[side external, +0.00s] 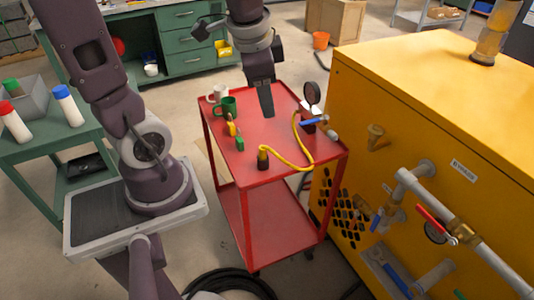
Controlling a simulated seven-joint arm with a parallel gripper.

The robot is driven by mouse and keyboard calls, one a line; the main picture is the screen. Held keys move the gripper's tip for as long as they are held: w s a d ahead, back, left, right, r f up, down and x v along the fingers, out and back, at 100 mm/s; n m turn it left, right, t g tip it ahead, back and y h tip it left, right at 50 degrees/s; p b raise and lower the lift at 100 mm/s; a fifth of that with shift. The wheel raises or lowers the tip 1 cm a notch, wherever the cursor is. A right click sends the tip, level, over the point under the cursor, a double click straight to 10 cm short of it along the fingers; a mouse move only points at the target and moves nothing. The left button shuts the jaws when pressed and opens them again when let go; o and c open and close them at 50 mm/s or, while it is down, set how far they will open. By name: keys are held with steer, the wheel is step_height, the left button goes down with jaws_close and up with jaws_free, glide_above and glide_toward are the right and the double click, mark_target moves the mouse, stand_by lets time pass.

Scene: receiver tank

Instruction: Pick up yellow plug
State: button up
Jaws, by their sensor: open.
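A yellow hose (290,160) curves over the front right of the red cart's top. Its left end meets a small upright yellow and dark fitting (262,160) near the front edge. A small yellow piece (231,127) lies at the left of the top, close to a small green piece (239,143). I cannot tell for certain which yellow item is the plug. My gripper (267,114) points down over the middle of the cart, behind the fitting and right of the small yellow piece. It is open and apart from both, with nothing seen between its fingers.
The red cart (275,180) carries a green mug (227,107), a white mug (217,93), a round gauge (312,93) and a blue-handled valve (314,122). A large yellow tank cabinet (430,80) with pipes stands close at right. The cart's front left top is clear.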

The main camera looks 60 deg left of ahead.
steer(key=w+a+f+m+g, duration=0.1)
steer(key=w+a+f+m, duration=0.15)
steer(key=a+f, duration=0.2)
steer(key=m+g+h, duration=0.2)
steer(key=m, duration=0.1)
glide_above(264, 147)
steer(key=f, duration=1.4)
steer(key=shift+s+a, duration=0.1)
steer(key=shift+s, duration=0.15)
steer(key=f, duration=0.6)
steer(key=shift+w+d+f, duration=0.1)
steer(key=shift+d+f, duration=0.1)
steer(key=shift+f, duration=0.05)
jaws_close()
